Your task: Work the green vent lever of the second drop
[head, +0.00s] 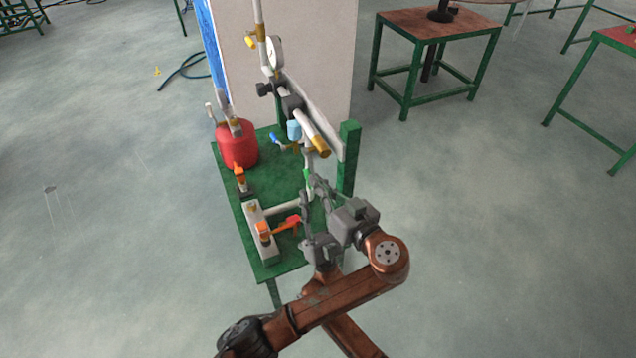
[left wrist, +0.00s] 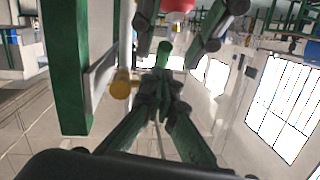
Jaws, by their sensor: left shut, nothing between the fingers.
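The green vent lever (head: 307,174) hangs low on the pipe rig's front drop, beside the green post. In the left wrist view a green cylindrical end (left wrist: 163,56), seemingly this lever, shows just beyond my fingertips. My left gripper (head: 316,184) reaches in from the right; its fingers are closed together and empty (left wrist: 164,88), close to the lever. Whether they touch it I cannot tell. My right gripper (head: 306,222) is lower, beneath the left one and partly hidden by it; its finger opening is unclear.
A brass-coloured pipe end (head: 320,150) and a green post (head: 348,150) stand close to the left gripper. On the green table (head: 262,182) are a red tank (head: 238,145) and orange-handled valves (head: 264,232). Open floor lies to the right.

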